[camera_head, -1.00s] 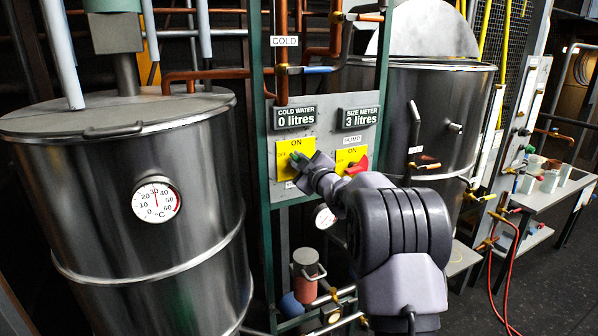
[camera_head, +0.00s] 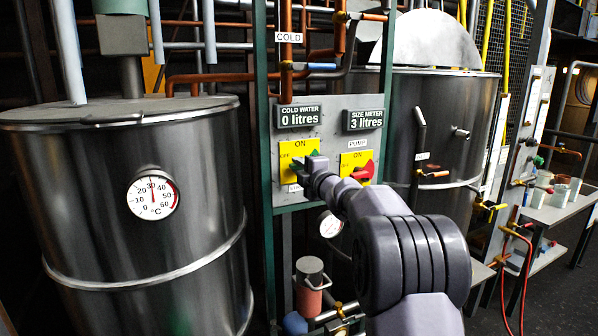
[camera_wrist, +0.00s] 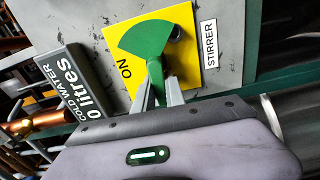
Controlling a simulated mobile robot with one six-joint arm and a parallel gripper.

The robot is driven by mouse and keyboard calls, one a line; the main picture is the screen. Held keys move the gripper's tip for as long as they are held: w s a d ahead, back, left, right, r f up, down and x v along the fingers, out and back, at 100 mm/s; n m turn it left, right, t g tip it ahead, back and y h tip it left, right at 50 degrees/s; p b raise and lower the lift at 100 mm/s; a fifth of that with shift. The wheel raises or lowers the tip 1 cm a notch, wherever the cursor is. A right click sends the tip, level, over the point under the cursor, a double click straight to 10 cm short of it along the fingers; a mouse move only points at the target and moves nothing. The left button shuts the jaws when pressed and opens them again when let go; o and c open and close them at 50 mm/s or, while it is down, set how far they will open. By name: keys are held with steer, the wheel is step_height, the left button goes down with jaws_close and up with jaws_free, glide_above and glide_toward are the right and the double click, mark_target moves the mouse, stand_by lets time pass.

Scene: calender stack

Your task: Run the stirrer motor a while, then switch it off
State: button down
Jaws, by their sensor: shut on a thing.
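The stirrer switch is a green fan-shaped knob (camera_wrist: 146,44) on a yellow plate (camera_head: 285,149) marked ON and OFF. In the wrist view its broad end points away from my gripper (camera_wrist: 160,95), which is shut on its narrow stem. In the head view my gripper (camera_head: 309,168) covers much of the knob; green shows at lower left and upper right of it. The STIRRER label (camera_wrist: 210,44) is beside the plate. A tank with a lid and thermometer dial (camera_head: 153,194) stands at the left; the stirrer itself is not seen.
To the right of the stirrer switch is a red pump knob (camera_head: 364,172) on its own yellow plate. Above are the displays "0 litres" (camera_head: 299,117) and "3 litres" (camera_head: 364,120). A steel tank (camera_head: 455,105) stands behind my arm, and a bench with pots (camera_head: 548,213) is at right.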

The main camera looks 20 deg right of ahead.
steer(key=shift+f+n, duration=0.1)
steer(key=shift+n, duration=0.2)
steer(key=c, duration=1.4)
jaws_free()
steer(key=s, duration=1.1)
steer(key=s+p, duration=0.1)
steer(key=s, duration=0.5)
steer(key=shift+s+d, duration=0.2)
steer(key=shift+d, duration=0.1)
